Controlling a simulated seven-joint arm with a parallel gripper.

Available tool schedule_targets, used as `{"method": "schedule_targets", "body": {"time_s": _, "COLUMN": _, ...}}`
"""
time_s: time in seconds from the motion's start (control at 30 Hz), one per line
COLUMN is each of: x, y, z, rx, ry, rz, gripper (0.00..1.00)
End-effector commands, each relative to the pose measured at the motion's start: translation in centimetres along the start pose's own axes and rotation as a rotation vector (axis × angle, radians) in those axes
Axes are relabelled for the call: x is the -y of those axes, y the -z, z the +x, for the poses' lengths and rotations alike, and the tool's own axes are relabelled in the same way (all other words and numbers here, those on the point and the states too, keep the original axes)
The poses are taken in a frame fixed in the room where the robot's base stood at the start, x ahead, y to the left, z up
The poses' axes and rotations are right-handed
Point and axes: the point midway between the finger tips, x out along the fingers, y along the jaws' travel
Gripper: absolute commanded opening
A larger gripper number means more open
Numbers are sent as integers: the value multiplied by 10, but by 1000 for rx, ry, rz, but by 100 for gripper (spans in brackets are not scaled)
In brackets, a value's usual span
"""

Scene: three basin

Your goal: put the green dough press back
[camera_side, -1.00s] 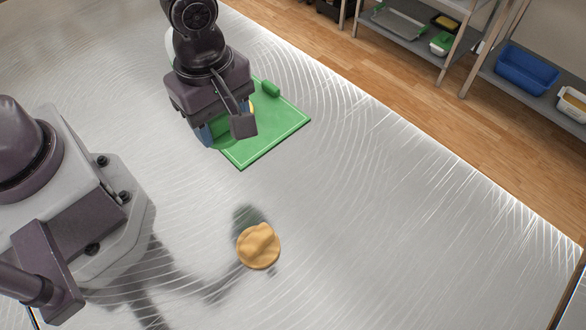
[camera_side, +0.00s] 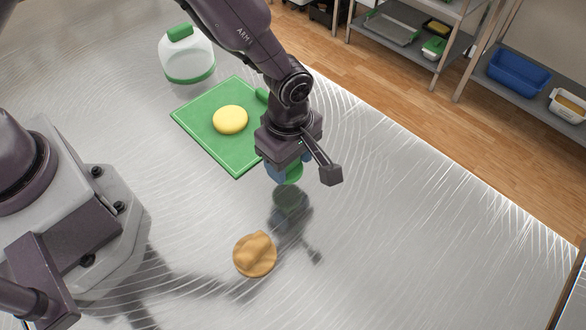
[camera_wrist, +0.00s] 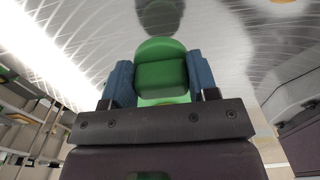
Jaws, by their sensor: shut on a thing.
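My gripper (camera_side: 284,168) is shut on the green dough press (camera_side: 291,174) and holds it above the metal table, just off the right corner of the green board. Most of the press is hidden behind my gripper in the side view. In the wrist view, the green press (camera_wrist: 162,75) sits between the two blue fingers of my gripper (camera_wrist: 162,80). A yellow, flattened round of dough (camera_side: 230,120) lies on the green board (camera_side: 237,160). A round, tan, wood-coloured piece with a raised ridge (camera_side: 255,255) lies on the table below and left of my gripper.
A clear-and-white tool with a green handle and green edge (camera_side: 187,58) stands behind the board. The metal table (camera_side: 420,230) is bare to the right. Shelves with a blue bin (camera_side: 518,72) and other containers stand beyond it.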

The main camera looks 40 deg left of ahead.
Motion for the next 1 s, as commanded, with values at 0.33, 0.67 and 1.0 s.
{"method": "schedule_targets", "body": {"time_s": 0.33, "x": -6, "y": -3, "z": 38, "rx": 0, "ry": 1, "rz": -1, "gripper": 27}}
{"method": "schedule_targets", "body": {"time_s": 0.67, "x": -5, "y": -3, "z": 40, "rx": 0, "ry": 0, "rz": 0, "gripper": 27}}
{"method": "schedule_targets", "body": {"time_s": 1.0, "x": -5, "y": -3, "z": 41, "rx": 0, "ry": 0, "rz": 1, "gripper": 79}}
